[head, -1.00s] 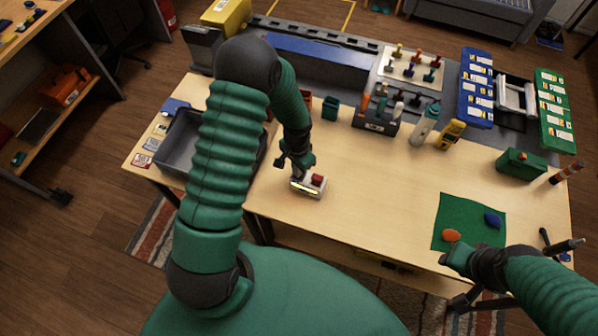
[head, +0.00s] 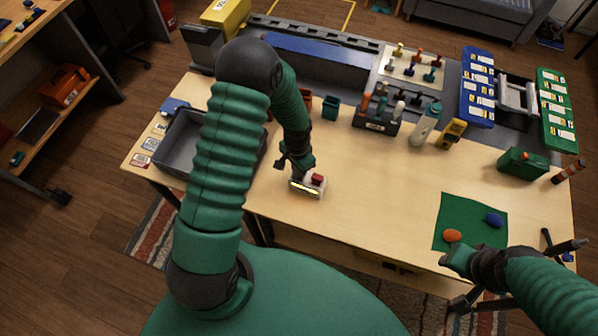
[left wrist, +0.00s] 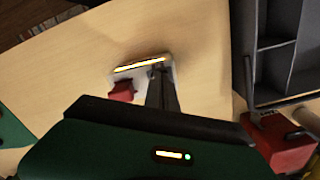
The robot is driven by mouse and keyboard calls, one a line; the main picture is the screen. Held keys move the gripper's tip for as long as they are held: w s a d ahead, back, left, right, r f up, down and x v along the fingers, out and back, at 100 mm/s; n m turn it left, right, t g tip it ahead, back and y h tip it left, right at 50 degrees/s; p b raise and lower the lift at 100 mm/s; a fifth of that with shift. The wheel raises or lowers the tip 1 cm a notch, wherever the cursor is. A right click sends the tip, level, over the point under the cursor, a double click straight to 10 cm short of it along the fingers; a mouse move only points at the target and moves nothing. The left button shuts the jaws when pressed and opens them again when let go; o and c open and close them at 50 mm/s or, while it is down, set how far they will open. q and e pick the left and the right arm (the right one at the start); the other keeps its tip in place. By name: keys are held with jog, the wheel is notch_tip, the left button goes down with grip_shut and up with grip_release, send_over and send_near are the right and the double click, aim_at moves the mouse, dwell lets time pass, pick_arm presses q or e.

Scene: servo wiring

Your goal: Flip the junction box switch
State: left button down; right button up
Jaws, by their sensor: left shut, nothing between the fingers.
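The junction box (head: 318,190) is a small white box on the table's front left part. It has a red switch block (head: 317,178) and a lit yellow strip (head: 304,188). My left gripper (head: 297,177) is shut and empty, pointing down at the box's left part, beside the red block. In the left wrist view, the shut dark fingers (left wrist: 161,88) overlap the white box (left wrist: 127,75), with the red block (left wrist: 121,92) to their left. Whether they touch the box cannot be told. My right gripper (head: 458,260) is by the green mat; its fingers are unclear.
A green mat (head: 466,211) with an orange and a blue piece lies at the right. A tool holder (head: 374,124), bottle (head: 425,124) and yellow meter (head: 452,132) stand farther back. The table's middle is clear.

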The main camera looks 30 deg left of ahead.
pick_arm(q)
jog(key=shift+f, duration=0.15)
notch_tip(320, 180, up, 7)
jog(key=p, duration=0.5)
jog(key=shift+p, duration=0.4)
